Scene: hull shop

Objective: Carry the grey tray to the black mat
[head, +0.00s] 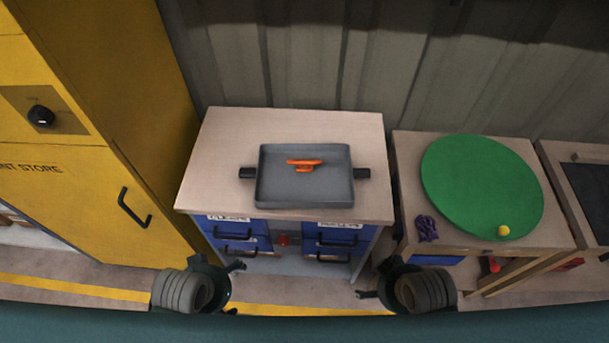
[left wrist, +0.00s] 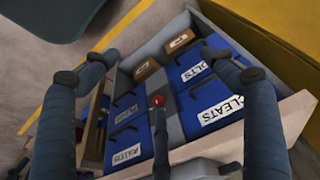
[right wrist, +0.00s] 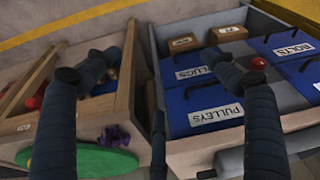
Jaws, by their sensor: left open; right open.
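The grey tray (head: 325,190) sits on the pale top of a drawer cabinet (head: 230,150) in the head view. It has a black handle on its left side (head: 247,173) and one on its right (head: 362,173). An orange object (head: 304,165) lies in it. A black mat (head: 590,192) shows partly at the far right, cut off by the picture edge. My left gripper (head: 235,287) and right gripper (head: 372,281) are low in front of the cabinet, apart from the tray. Both look open and empty in the wrist views (left wrist: 158,55), (right wrist: 161,55).
A table with a green disc (head: 480,188), a yellow ball (head: 503,231) and purple cord (head: 427,229) stands between cabinet and mat. A yellow store cabinet (head: 90,130) is at left. Blue labelled drawers (right wrist: 205,106) face my grippers. A corrugated wall (head: 300,60) is behind.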

